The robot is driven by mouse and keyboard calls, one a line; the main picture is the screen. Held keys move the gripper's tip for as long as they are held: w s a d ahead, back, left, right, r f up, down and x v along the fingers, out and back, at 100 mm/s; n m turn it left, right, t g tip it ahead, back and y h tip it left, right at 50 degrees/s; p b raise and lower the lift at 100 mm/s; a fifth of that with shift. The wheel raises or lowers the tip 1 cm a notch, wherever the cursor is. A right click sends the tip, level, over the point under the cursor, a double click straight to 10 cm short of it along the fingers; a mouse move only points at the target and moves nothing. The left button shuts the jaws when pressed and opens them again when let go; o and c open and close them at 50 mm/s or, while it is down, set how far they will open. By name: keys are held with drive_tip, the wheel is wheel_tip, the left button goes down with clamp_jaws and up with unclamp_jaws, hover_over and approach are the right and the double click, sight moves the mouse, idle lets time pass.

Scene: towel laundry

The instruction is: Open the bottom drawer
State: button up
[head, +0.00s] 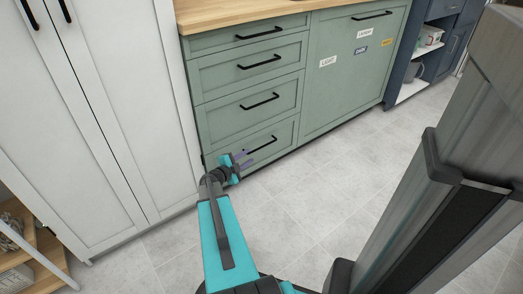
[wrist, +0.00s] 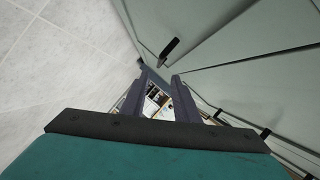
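The bottom drawer (head: 285,132) is the lowest of the green cabinet's stacked drawers in the head view. It looks shut, its front flush with the cabinet. Its black bar handle (head: 263,146) runs across the front, with its left end close to my gripper. My gripper (head: 247,160) is low in front of the drawer, its fingers pointing right. In the wrist view my gripper (wrist: 162,78) shows two fingers with a gap between them and nothing held. A dark handle (wrist: 169,48) is just beyond the fingertips there, apart from them.
More shut drawers with black handles (head: 260,61) are above. A wide green panel with labels (head: 340,75) is to the right, and a white cupboard (head: 95,100) to the left. A wooden shelf unit (head: 45,248) stands at lower left. The tiled floor (head: 310,185) in front is clear.

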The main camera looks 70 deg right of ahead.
sight(260, 148)
drive_tip(key=b+x, duration=0.4)
drive_tip(key=x, duration=0.7)
drive_tip(key=shift+d+f, duration=0.25)
drive_tip(key=shift+d, duration=0.05)
drive_tip(key=shift+b+x, duration=0.35)
drive_tip(key=shift+x, duration=0.55)
drive_tip(key=shift+r, duration=0.15)
clamp_jaws()
